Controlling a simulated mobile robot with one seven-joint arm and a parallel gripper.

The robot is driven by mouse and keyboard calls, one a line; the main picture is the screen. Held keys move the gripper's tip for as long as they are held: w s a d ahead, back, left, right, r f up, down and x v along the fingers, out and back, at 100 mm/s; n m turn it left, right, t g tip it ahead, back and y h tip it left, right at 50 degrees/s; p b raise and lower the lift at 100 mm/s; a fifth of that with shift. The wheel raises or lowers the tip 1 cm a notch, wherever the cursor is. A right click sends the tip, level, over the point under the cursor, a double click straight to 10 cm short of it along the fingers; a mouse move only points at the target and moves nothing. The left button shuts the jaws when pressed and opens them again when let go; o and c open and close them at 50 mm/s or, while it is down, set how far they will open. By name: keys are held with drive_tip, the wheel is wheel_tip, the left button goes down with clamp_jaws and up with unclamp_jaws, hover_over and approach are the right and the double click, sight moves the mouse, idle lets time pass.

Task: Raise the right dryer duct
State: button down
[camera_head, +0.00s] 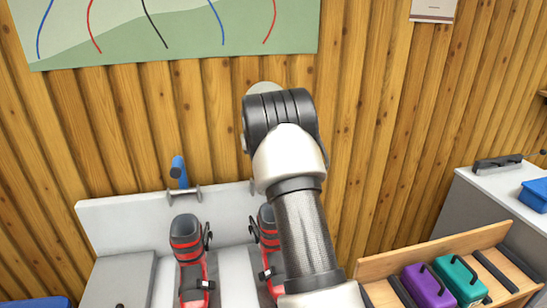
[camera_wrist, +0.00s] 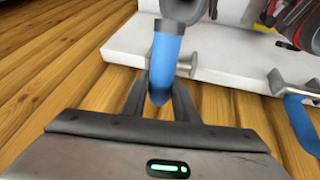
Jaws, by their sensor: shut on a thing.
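The right dryer duct (camera_wrist: 165,62) is a blue tube on a metal bracket at the edge of the white panel. In the wrist view it lies between the two dark fingers of my gripper (camera_wrist: 160,88), which is shut on it. My arm hides this duct and my gripper in the head view. The left dryer duct (camera_head: 178,172) is also blue and stands up from its bracket on the white back panel (camera_head: 125,218). It shows at the right edge of the wrist view (camera_wrist: 301,124).
Two red and grey ski boots (camera_head: 187,240) (camera_head: 267,226) stand on the bench before the panel. A wooden tray (camera_head: 440,245) at lower right holds purple and teal blocks with handles. A grey cabinet (camera_head: 500,210) stands at far right. The plank wall is close behind.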

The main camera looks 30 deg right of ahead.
drive_tip(key=shift+w+d+r+g+p, duration=0.25)
drive_tip(key=shift+w+g+p, duration=0.15)
drive_tip(key=shift+w+p, duration=0.15)
drive_tip(key=shift+w+d+r+g+p, duration=0.1)
drive_tip(key=shift+w+r+g+p, duration=0.15)
drive_tip(key=shift+w+g+p, duration=0.25)
drive_tip(key=shift+w, duration=0.25)
drive_tip(key=c, duration=1.7)
unclamp_jaws()
drive_tip(key=shift+c, duration=0.2)
drive_tip(key=o, duration=0.3)
drive_tip(key=shift+y, duration=0.3)
drive_tip(key=shift+o, duration=0.2)
drive_tip(key=shift+f, duration=0.1)
drive_tip(key=v, duration=1.7)
drive_tip(key=shift+r, duration=0.25)
drive_tip(key=shift+a, duration=0.1)
